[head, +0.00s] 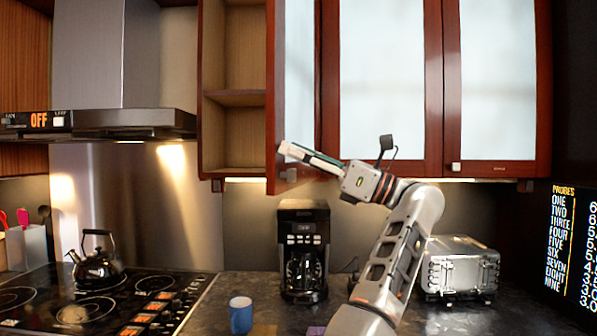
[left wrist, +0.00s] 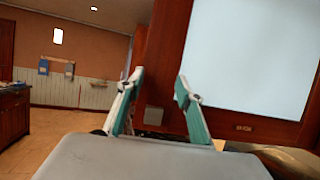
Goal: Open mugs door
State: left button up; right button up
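A cabinet door (head: 298,90) with a dark red-brown frame and frosted glass stands swung outward, seen at a steep angle in the head view. Its small square knob (head: 289,175) is near the lower corner. My left gripper (head: 282,150) is beside the door's lower part, just above the knob in the picture. In the left wrist view my left gripper (left wrist: 159,80) has its two fingers spread apart with nothing between the tips. The knob (left wrist: 154,117) shows between the fingers, farther off on the door frame; contact is not visible. My right gripper is not in view.
Open wooden shelves (head: 235,98) are left of the door. Two closed frosted doors (head: 383,80) (head: 500,80) are to its right. Below stand a coffee maker (head: 303,240), a blue mug (head: 241,315), a toaster (head: 458,268) and a kettle (head: 97,262) on the stove.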

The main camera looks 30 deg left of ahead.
aim_at(280, 119)
pick_arm(q)
notch_tip(280, 119, up, 5)
jog(key=shift+r, duration=0.15)
